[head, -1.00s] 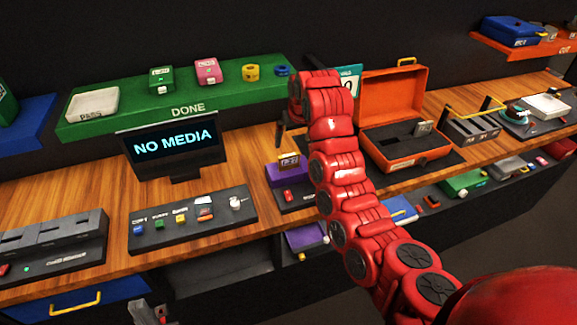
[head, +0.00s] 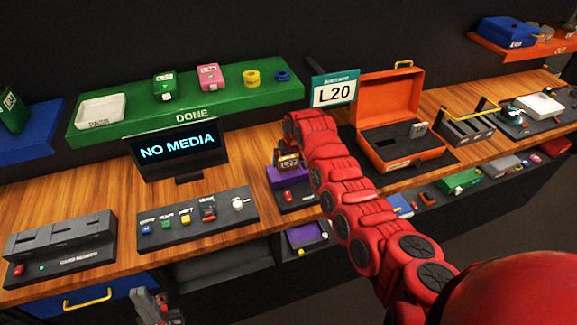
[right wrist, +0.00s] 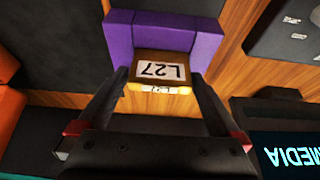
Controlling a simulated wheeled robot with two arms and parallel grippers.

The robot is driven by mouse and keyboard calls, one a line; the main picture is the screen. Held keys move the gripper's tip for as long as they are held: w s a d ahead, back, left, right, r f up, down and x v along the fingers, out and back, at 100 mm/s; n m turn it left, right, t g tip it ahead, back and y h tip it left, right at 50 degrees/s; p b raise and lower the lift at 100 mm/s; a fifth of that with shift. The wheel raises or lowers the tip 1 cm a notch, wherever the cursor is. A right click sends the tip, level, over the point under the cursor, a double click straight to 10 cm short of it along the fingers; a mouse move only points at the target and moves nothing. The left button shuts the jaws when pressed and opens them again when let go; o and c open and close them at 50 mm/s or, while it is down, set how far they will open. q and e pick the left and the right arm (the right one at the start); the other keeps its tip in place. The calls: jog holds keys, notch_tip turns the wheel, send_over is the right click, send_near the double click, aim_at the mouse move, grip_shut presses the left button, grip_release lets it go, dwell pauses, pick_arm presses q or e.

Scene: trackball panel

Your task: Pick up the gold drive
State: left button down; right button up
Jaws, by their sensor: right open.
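The gold drive (right wrist: 158,86), with a white label reading L27, sits in a purple dock (right wrist: 206,42) in the right wrist view. In the head view the drive (head: 288,162) stands in the purple dock (head: 287,177) on the bench, partly hidden by my right arm. My right gripper (right wrist: 158,90) is open, with one finger on either side of the drive. I cannot tell whether the fingers touch it. My left gripper (head: 151,305) is low at the bottom left of the head view, away from the bench top; its jaws are unclear.
A NO MEDIA screen (head: 178,148) stands left of the dock, with a button panel (head: 196,219) in front. A green DONE shelf (head: 215,112) runs behind.

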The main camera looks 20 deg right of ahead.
jog(key=c, duration=1.2)
